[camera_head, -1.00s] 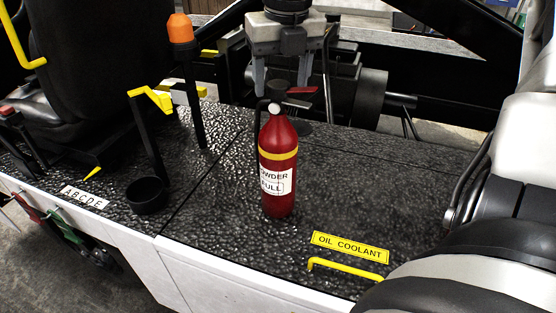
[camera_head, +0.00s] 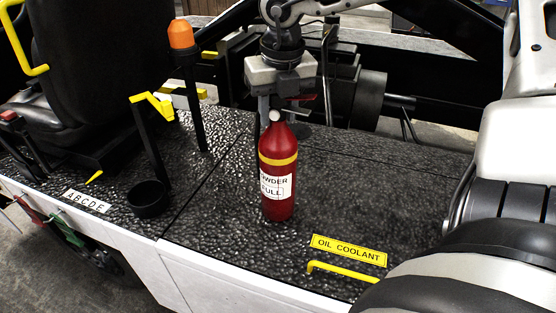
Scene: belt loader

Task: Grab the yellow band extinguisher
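The red extinguisher (camera_head: 278,190) with a yellow band stands upright on the black textured deck, near the middle of the camera_head view. Its white label faces me. My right gripper (camera_head: 286,104) is at the top of the extinguisher, pointing down, with a finger on the left side and the other toward the right near the red lever. The gripper body hides most of the valve and handle. I cannot tell whether the fingers touch it or have closed. My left gripper is not in view.
A black post with an orange beacon (camera_head: 181,35) and a black seat (camera_head: 85,70) stand to the left. A black cup (camera_head: 148,198) sits on the deck. A yellow handle (camera_head: 343,272) and the OIL COOLANT sign (camera_head: 349,250) lie front right. Deck right of the extinguisher is clear.

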